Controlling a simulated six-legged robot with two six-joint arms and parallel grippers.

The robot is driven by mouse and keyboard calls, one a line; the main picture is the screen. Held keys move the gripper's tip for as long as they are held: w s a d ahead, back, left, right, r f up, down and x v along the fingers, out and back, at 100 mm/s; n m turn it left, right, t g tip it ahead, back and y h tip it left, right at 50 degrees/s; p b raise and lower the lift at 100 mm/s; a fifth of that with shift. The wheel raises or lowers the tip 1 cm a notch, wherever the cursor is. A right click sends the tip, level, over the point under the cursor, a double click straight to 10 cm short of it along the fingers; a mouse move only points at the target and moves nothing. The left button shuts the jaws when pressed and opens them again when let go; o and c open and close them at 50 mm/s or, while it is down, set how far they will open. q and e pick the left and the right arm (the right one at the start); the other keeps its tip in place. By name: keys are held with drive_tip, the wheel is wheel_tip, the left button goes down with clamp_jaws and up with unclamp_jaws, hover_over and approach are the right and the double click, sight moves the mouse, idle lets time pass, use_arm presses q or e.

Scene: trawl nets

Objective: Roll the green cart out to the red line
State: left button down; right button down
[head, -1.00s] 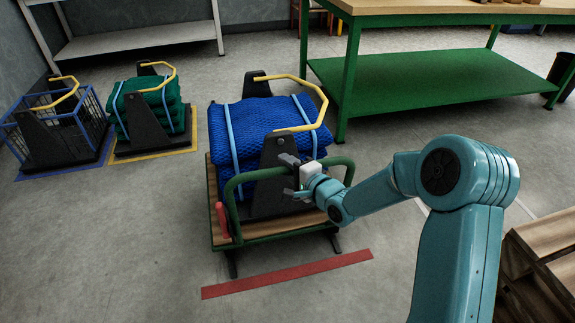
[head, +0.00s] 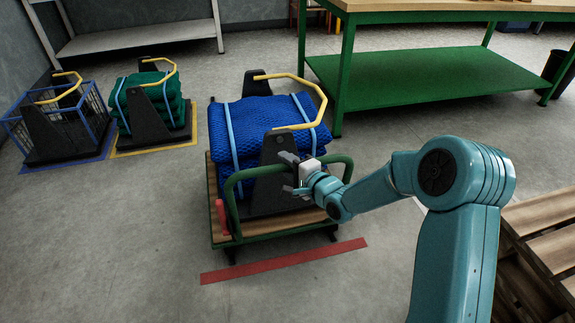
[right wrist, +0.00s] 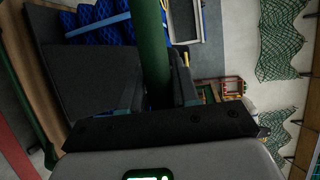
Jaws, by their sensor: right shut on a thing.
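The green cart (head: 290,233) stands upright in the middle of the head view, with a wooden deck and a green tubular handle at its near end. It carries a folded blue net (head: 262,125) in a black-ended cradle with a yellow bar. The red line (head: 285,261) lies on the floor just in front of the cart's near edge, with a narrow strip of floor between. My right gripper (head: 294,178) is shut on the cart's handle; the right wrist view shows the green bar (right wrist: 152,45) between its fingers (right wrist: 156,92). My left gripper is out of view.
A green-framed workbench (head: 420,75) stands behind on the right. Wooden pallets (head: 545,235) are at the near right. A green net bundle (head: 150,105) and an empty blue wire cradle (head: 60,120) stand at the left. The floor at the near left is clear.

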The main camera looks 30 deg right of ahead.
drive_tip(key=shift+s+a+f, duration=0.1)
drive_tip(key=shift+s+f, duration=0.05)
drive_tip(key=shift+f, duration=0.1)
drive_tip(key=c, duration=0.9)
unclamp_jaws()
drive_tip(key=shift+r, duration=0.1)
drive_tip(key=shift+p+v, duration=2)
drive_tip(key=shift+v, duration=6.1)
drive_tip(key=shift+r, duration=0.15)
